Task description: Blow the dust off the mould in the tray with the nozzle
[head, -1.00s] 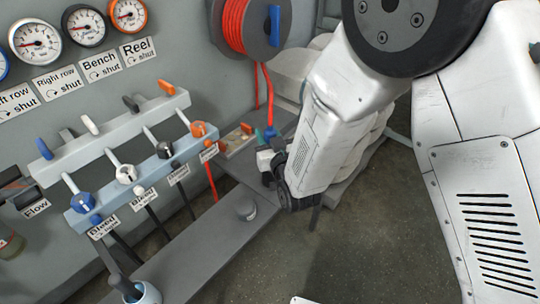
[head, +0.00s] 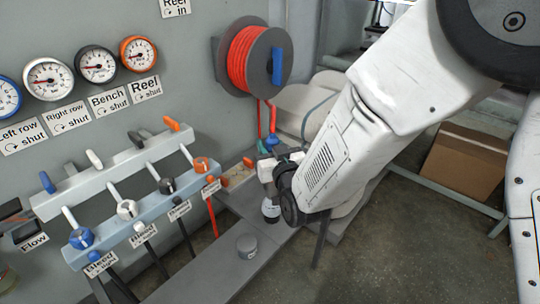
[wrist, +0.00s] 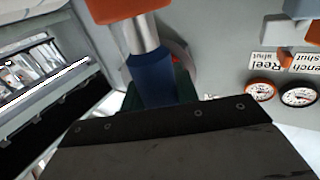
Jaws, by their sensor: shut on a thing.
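My gripper (head: 272,166) is above the right part of the grey bench (head: 215,262), seen from the side in the head view. It is shut on the nozzle, whose blue body (wrist: 155,80) with a silver collar and orange end rises from the dark jaws in the wrist view. In the head view a blue part (head: 269,143) shows at the top of the gripper, close to the red hose. A dark and white piece (head: 270,211) shows just below the gripper; I cannot tell what it is.
A red hose reel (head: 256,60) hangs on the wall. Valve rows with blue, white, black and orange handles (head: 125,210) stand left, below several gauges (head: 97,60). A grey round cap (head: 247,245) is on the bench. A cardboard box (head: 465,160) stands at right.

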